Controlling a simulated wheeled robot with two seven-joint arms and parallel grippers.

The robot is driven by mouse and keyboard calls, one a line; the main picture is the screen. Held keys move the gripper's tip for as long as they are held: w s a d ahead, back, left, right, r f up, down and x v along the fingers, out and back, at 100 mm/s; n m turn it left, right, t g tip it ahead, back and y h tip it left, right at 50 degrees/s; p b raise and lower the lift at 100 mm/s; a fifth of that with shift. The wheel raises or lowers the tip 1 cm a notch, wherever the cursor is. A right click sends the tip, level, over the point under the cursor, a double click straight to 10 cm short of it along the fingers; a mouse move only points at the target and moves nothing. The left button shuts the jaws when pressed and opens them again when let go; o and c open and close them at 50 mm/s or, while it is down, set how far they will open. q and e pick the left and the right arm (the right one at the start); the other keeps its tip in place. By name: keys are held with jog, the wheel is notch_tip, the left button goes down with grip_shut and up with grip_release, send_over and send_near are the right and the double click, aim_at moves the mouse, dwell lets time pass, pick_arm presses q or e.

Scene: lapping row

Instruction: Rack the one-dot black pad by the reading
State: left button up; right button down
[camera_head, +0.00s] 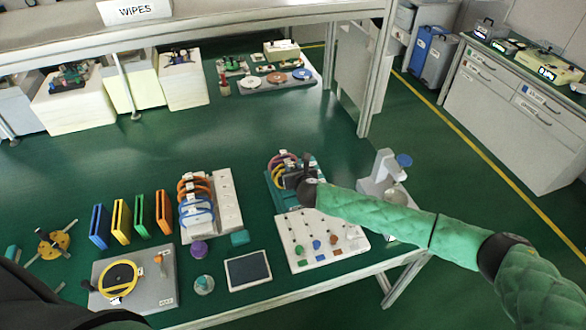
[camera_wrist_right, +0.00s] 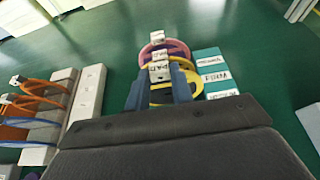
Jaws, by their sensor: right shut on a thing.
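My right gripper (camera_head: 303,178) is at the teal rack (camera_head: 277,195), where yellow and purple ring-shaped pads (camera_head: 277,160) stand upright. In the right wrist view the gripper (camera_wrist_right: 162,95) is shut on a white-tabbed pad (camera_wrist_right: 160,73). A yellow ring (camera_wrist_right: 188,82) shows around and behind the tab, so the held pad's own colour and dots cannot be told. A pink ring (camera_wrist_right: 170,48) stands farther back. White labels (camera_wrist_right: 214,76) run along the rack's right side. I cannot pick out a black pad with one dot. My left gripper is not in view.
A second rack (camera_head: 226,200) holds orange and blue rings. Coloured upright plates (camera_head: 120,222) stand left of it. A white board with coloured pieces (camera_head: 318,240), a dark-screened tablet (camera_head: 248,270) and a white instrument (camera_head: 383,172) are nearby.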

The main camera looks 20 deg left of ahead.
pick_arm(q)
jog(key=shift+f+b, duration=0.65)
pick_arm(e)
jog(key=shift+f, duration=1.3)
jog(key=c, duration=1.1)
grip_release()
jog(key=shift+c, duration=0.2)
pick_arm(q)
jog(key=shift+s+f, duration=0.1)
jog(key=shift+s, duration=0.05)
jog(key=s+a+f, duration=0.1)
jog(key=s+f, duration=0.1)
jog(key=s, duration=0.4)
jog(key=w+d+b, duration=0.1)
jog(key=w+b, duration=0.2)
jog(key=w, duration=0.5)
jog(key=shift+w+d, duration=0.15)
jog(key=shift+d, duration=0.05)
pick_arm(e)
jog(key=v, duration=0.7)
jog(key=shift+s+d+r, duration=0.2)
jog(key=shift+s, duration=0.1)
